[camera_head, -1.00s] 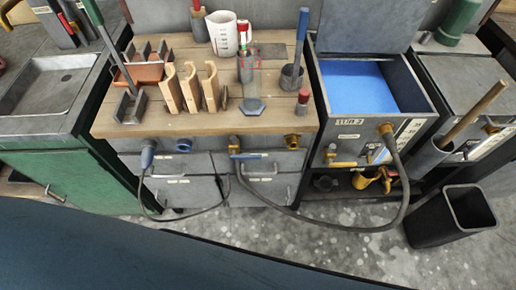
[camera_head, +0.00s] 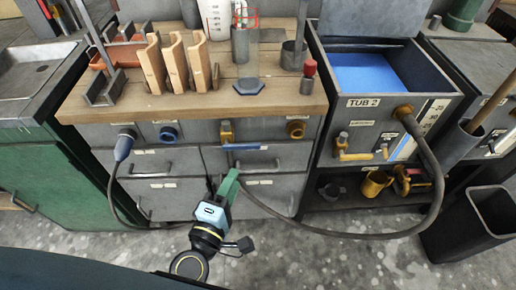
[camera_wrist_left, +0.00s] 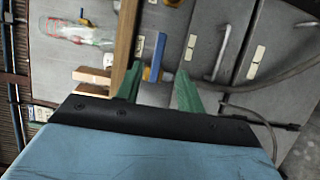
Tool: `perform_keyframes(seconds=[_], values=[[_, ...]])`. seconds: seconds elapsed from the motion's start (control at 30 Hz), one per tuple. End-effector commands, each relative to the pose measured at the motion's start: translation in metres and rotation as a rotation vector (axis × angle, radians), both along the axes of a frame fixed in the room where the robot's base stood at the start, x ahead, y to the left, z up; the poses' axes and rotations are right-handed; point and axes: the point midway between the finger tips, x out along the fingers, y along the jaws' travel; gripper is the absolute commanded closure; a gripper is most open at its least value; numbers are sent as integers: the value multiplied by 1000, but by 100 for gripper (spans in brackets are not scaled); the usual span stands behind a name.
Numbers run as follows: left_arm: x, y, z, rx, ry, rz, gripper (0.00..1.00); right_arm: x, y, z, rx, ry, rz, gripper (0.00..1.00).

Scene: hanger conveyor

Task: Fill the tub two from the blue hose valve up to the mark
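Tub 2 (camera_head: 345,115) stands right of the wooden-topped bench and holds blue liquid (camera_head: 370,85). A gauge strip with a scale (camera_head: 406,146) is on its front right; I cannot read the mark. A dark hose (camera_head: 437,190) loops from its brass fitting to the bench front. A brass valve (camera_head: 226,128) with a blue lever (camera_head: 246,147) is on the bench front. My left gripper (camera_head: 233,174) is just below this lever. In the left wrist view, its green fingers (camera_wrist_left: 158,76) are apart, with the blue lever (camera_wrist_left: 155,56) ahead between them. My right gripper is not in view.
A yellow-handled tap (camera_head: 352,155) is on the tub's front. A blue-ringed port (camera_head: 168,134) and a brass port (camera_head: 296,129) flank the valve. Drawer handles (camera_head: 258,167) stick out below. A black bin (camera_head: 485,220) stands on the floor at right.

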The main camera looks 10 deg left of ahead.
Motion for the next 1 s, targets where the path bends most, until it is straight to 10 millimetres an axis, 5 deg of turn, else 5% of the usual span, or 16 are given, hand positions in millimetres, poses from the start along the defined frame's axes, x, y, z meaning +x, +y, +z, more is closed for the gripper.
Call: perform_keyframes(seconds=[0.53, 1.0], values=[[105, -12, 1, 3, -2, -1, 62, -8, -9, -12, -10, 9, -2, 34], [122, -14, 0, 4, 1, -2, 62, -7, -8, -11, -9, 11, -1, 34]])
